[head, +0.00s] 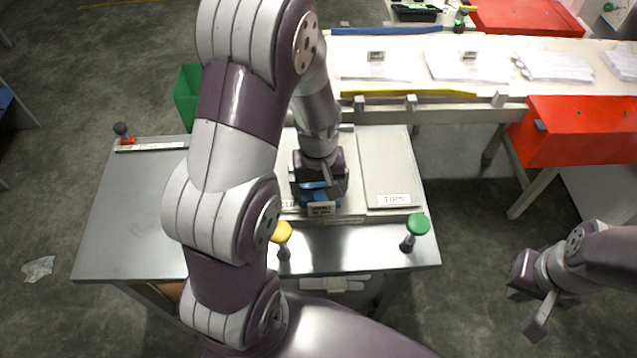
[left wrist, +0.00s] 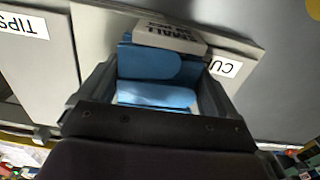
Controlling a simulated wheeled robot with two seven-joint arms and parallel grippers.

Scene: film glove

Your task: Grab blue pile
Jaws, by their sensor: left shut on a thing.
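The blue pile (left wrist: 150,64) is a stack of blue film pieces with a white block labelled "SMALL" at its far end in the left wrist view. In the head view the blue pile (head: 312,191) shows only in part under my left gripper (head: 319,187), which hides the rest. My left gripper also shows in the left wrist view (left wrist: 150,85), with a finger at each side of the pile, shut on it. The pile is over the grey trays on the metal table. My right gripper (head: 534,305) is empty with its fingers apart, off the table at the lower right.
The metal table (head: 130,220) has bare room at left. A tray labelled "TIPS" (head: 385,165) lies right of my left gripper. A yellow knob (head: 282,232) and a green knob (head: 418,224) stand along the front. Behind are a white table (head: 500,50) with white piles and a red bin (head: 580,130).

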